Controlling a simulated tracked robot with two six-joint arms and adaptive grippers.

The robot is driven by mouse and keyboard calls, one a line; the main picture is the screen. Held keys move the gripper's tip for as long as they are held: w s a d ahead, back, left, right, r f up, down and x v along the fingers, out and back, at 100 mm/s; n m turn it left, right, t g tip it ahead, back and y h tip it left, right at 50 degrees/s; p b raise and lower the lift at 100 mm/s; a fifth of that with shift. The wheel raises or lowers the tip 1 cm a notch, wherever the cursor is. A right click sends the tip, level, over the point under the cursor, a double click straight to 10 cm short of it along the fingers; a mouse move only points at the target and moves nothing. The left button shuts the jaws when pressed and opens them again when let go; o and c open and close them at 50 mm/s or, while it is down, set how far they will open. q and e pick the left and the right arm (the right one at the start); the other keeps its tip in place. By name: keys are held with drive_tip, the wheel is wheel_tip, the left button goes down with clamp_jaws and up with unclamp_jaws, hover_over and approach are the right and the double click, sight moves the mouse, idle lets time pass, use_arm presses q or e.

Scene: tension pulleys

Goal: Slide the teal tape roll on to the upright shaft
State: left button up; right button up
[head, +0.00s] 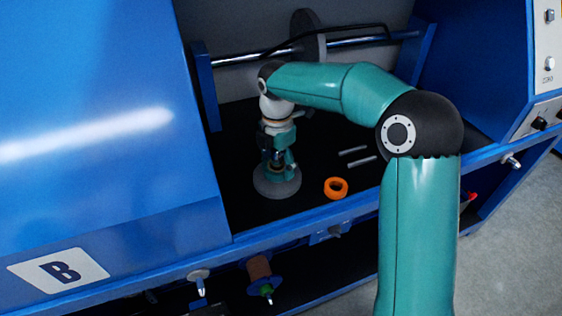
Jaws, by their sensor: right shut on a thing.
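My right gripper (277,165) points down over a round grey base (277,189) on the dark floor of the blue machine. Its fingers are shut on the teal tape roll (275,173), of which only a small part shows low between them, close above the base. The upright shaft is mostly hidden by the gripper, and I cannot tell how far the roll is around it. My left gripper is not in view.
An orange ring (336,188) lies to the right of the base, near the front edge. Two metal pins (357,157) lie behind it. A horizontal bar with a grey disc (308,36) crosses the back. A blue panel (100,110) closes off the left.

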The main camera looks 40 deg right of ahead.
drive_tip(key=o, duration=1.2)
drive_tip(key=shift+f, duration=0.1)
drive_tip(key=shift+o, duration=0.2)
drive_tip(key=shift+w+r, duration=0.1)
drive_tip(key=shift+r, duration=0.45)
wheel_tip(320, 180, up, 11)
drive_tip(key=shift+f, duration=0.1)
